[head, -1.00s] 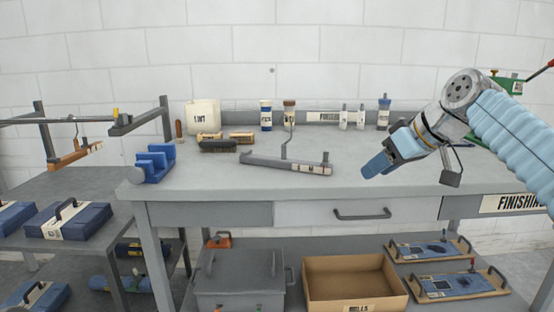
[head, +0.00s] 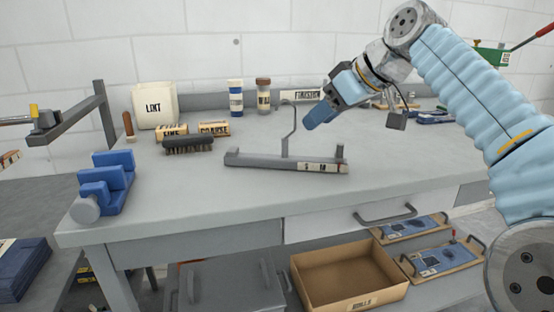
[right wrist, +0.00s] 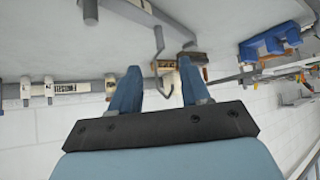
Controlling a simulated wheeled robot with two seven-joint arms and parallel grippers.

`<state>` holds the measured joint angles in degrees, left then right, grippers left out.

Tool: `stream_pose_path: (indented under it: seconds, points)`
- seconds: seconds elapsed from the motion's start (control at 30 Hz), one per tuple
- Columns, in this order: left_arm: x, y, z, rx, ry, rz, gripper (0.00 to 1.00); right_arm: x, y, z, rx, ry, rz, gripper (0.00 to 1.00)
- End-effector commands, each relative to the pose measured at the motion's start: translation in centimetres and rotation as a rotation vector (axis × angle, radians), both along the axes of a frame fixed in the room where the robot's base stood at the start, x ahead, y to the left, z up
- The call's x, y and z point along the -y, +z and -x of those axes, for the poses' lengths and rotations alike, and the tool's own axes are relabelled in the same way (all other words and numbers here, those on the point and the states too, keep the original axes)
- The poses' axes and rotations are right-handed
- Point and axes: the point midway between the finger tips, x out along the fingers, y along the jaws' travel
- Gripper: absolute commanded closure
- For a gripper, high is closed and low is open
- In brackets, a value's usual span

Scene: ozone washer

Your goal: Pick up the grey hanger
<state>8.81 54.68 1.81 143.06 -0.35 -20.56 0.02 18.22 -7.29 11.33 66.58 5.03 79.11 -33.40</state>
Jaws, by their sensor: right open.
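The grey hanger (head: 270,161) lies on the grey workbench, a long bar with a size label near its right end and a thin hook (head: 291,125) rising from its middle. My right gripper (head: 311,122) is open and empty, just right of the hook's upper part in the head view and apart from the bar. In the right wrist view, the grey hanger's bar (right wrist: 157,14) is at the top, and its hook shows in the gap between the fingers of my right gripper (right wrist: 158,88); I cannot tell how deep. My left gripper is out of view.
A blue stepped block (head: 104,186) stands at the bench's left corner. A dark brush (head: 188,145), small labelled boxes and a white LINT container (head: 155,105) are behind. Bottles (head: 263,95) stand at the back. The bench front is clear. A cardboard box (head: 346,295) is below.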

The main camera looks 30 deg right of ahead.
Motion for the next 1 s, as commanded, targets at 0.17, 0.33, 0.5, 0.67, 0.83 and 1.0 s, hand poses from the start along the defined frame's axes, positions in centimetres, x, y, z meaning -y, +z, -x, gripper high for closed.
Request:
stream_pose_path:
  seconds: [0.17,0.33,0.5,0.67,0.83,1.0]
  points:
    - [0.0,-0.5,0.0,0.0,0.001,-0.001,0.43,-0.9,-2.8,-2.5,-0.002,0.001,-0.001,0.54]
    - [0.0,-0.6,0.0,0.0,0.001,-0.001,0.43,-1.4,-4.0,-3.7,0.0,0.0,0.0,0.54]
    - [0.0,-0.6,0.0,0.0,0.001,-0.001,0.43,-1.7,-5.4,-5.0,-0.003,0.0,0.0,0.54]
    - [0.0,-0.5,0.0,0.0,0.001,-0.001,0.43,-2.4,-7.2,-6.7,-0.002,0.0,-0.001,0.54]
    - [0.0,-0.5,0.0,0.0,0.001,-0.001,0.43,-2.6,-7.7,-7.2,0.001,-0.001,-0.001,0.54]
    - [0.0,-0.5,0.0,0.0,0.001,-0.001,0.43,-2.6,-7.7,-7.2,0.001,0.0,0.0,0.57]
